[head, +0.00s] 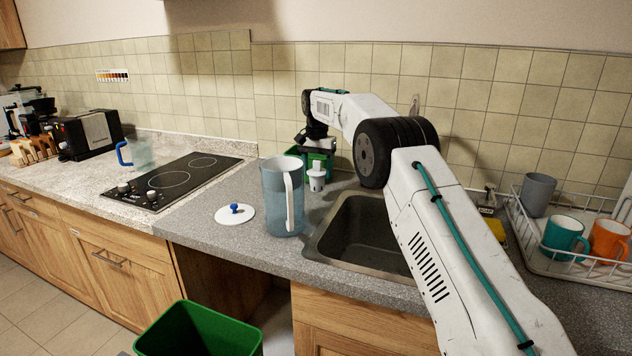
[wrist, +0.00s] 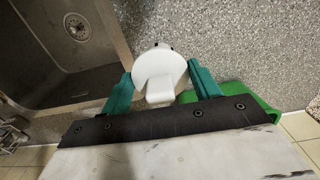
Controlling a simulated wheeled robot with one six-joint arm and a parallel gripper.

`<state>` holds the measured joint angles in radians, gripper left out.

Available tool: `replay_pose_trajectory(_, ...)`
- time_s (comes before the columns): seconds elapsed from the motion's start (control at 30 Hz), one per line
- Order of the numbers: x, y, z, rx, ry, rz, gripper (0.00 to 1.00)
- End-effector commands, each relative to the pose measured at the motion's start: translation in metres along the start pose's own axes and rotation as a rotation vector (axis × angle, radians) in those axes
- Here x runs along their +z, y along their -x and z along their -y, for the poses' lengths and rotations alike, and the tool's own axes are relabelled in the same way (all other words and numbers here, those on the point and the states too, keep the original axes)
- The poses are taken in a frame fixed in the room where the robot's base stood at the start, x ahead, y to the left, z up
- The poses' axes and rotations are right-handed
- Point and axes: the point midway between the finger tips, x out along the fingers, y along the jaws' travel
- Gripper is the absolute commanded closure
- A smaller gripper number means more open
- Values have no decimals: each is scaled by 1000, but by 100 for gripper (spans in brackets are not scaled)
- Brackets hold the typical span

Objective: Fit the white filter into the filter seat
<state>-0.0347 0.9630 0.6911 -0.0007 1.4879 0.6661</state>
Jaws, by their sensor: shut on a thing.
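The white filter (head: 316,181) is upright beneath my gripper (head: 318,152), behind and right of the clear pitcher (head: 272,190). In the wrist view the filter (wrist: 158,70) sits between the two teal fingers of my gripper (wrist: 160,90), which is shut on it. I cannot tell if its bottom touches the counter. The pitcher stands upright, bluish and see-through, with a white handle, its lid off. The filter seat does not show clearly in either view. The white lid with a blue knob (head: 235,213) lies flat left of the pitcher.
The sink (head: 362,235) opens right of the pitcher. A cooktop (head: 175,180) lies to the left, a dish rack (head: 575,262) with mugs to the right. A green bin (head: 195,335) stands below the counter.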

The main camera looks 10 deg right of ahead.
Motion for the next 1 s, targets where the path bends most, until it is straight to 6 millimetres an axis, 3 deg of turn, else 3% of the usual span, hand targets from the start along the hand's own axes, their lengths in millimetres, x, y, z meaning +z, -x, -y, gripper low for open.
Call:
replay_pose_trajectory(0.3,2,-39,2,1,3,1,62)
replay_pose_trajectory(0.63,2,-42,2,1,2,1,62)
replay_pose_trajectory(0.67,2,-42,2,0,2,1,33)
replay_pose_trajectory(0.73,2,-42,2,0,2,1,16)
replay_pose_trajectory(1.0,1,-41,2,0,2,0,16)
